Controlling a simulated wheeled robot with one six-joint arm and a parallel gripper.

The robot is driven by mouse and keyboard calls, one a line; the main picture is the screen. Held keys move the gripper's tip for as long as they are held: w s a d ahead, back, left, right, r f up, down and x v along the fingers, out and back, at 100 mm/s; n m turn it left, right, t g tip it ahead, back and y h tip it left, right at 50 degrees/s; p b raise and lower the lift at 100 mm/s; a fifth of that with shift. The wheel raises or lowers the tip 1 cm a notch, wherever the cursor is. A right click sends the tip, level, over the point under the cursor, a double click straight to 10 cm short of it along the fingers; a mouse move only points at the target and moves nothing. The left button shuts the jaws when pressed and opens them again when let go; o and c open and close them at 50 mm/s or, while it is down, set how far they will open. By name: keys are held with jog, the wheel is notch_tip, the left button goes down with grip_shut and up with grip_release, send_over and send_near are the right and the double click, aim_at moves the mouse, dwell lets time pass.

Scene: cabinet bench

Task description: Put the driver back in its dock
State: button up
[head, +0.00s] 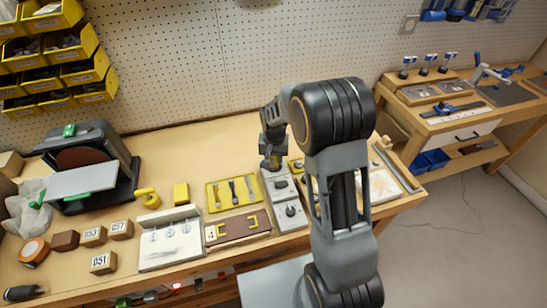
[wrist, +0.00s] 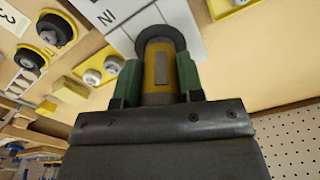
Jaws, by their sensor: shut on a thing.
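The driver (wrist: 158,72) has a yellow body with a dark, round far end. In the wrist view it lies between the two green fingertips of my gripper (wrist: 159,80), which is shut on it. In the head view my gripper (head: 271,158) points down over the back end of a pale grey panel (head: 278,186) with dark round parts. The driver is mostly hidden there by my gripper. In the wrist view a white surface with printed letters (wrist: 106,14) lies just beyond the driver. I cannot tell which fixture is the dock, or whether the driver touches the surface.
A yellow tray with tools (head: 208,198) lies left of the panel. A sander (head: 85,172) stands at the left. The back of the bench (head: 190,160) is clear.

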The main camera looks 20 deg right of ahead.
jog(key=shift+f+b, duration=0.4)
jog(key=shift+f, duration=0.15)
dwell(0.7)
jog(key=o, duration=1.3)
jog(key=shift+c, duration=0.2)
jog(key=shift+r+p, duration=2.5)
jog(key=shift+r, duration=1)
